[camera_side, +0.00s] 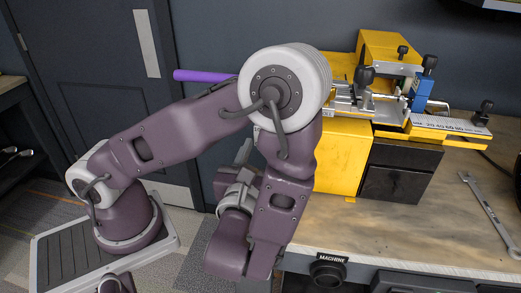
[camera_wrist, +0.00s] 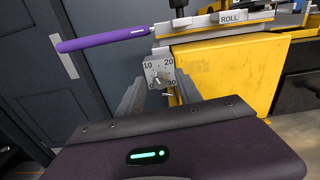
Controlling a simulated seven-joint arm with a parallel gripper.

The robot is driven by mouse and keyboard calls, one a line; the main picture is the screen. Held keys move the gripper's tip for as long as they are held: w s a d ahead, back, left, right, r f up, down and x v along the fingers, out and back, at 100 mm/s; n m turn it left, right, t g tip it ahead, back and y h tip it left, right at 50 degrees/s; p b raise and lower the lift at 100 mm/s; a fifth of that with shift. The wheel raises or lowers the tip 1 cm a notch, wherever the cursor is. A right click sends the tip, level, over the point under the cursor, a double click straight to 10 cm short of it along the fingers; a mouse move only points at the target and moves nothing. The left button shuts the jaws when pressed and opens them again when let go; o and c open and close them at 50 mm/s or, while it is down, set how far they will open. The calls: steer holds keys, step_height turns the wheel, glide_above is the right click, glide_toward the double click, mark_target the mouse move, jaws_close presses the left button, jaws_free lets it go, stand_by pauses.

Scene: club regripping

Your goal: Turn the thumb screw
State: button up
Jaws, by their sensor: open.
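In the wrist view a small metal thumb screw (camera_wrist: 160,76) sits on a pale dial plate (camera_wrist: 152,68) marked with numbers, on the end of the yellow machine (camera_wrist: 225,65). My gripper (camera_wrist: 157,92) is open, with one grey ribbed finger on each side of the dial in the picture. Nothing shows between the fingers except the dial and screw behind them; whether they touch the screw I cannot tell. In the side view my arm hides the gripper and this screw. Several black knobs, one of them upright (camera_side: 364,76), stand on the yellow machine (camera_side: 341,160).
A purple club grip (camera_wrist: 103,40) sticks out leftward from the machine, above the dial; it also shows in the side view (camera_side: 205,76). A wrench (camera_side: 488,214) lies on the bench (camera_side: 420,235) at right. A dark door (camera_side: 95,70) stands behind.

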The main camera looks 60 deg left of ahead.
jaws_close()
steer(key=m, duration=0.4)
jaws_free()
steer(key=v, duration=0.7)
